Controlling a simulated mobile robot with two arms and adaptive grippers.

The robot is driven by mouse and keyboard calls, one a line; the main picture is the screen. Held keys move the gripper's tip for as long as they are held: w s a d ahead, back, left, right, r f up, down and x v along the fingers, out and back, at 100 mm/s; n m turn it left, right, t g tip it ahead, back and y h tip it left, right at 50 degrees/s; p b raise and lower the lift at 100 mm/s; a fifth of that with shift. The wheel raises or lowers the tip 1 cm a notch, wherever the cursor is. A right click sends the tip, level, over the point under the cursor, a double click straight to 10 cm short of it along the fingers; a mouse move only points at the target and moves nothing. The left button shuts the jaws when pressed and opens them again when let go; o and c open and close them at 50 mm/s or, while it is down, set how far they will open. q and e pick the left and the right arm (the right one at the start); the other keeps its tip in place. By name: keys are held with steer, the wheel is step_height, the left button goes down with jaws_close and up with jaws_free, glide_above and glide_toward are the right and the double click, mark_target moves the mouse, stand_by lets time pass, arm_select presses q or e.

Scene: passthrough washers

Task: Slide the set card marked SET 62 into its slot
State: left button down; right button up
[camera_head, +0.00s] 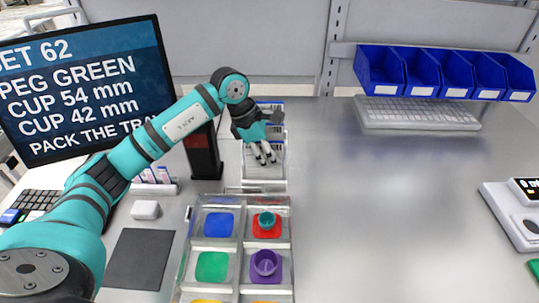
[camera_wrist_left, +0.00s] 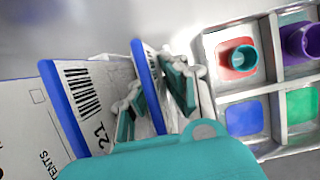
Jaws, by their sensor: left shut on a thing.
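My left gripper (camera_head: 264,153) reaches over a rack of white cards (camera_head: 264,174) behind the tray. In the left wrist view its two fingers (camera_wrist_left: 157,96) are shut on a blue-edged white card (camera_wrist_left: 149,86), which stands between them. The held card's set number cannot be read. Beside it is another blue-edged card (camera_wrist_left: 85,92) with a barcode and the digits 21. A further white card (camera_wrist_left: 20,120) lies at the left edge of that view. I cannot tell which opening is the slot. My right gripper is not in view.
A compartment tray (camera_head: 240,243) has coloured pads, with a teal cup (camera_head: 267,221) and a purple cup (camera_head: 265,262). A black post (camera_head: 204,155) stands left of the rack. A screen (camera_head: 85,90) reads SET 62. Blue bins (camera_head: 440,75) hang at the back right.

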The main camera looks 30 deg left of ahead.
mark_target(274, 141)
arm_select(q)
steer(key=shift+f+b, duration=0.45)
steer(key=shift+f, duration=0.15)
steer(key=c, duration=0.8)
jaws_free()
steer(key=shift+r, duration=0.1)
steer(key=shift+r, duration=0.15)
steer(key=shift+r+p, duration=2.5)
steer(key=shift+r, duration=1.8)
steer(key=shift+s+f, duration=0.1)
steer(key=shift+f, duration=0.05)
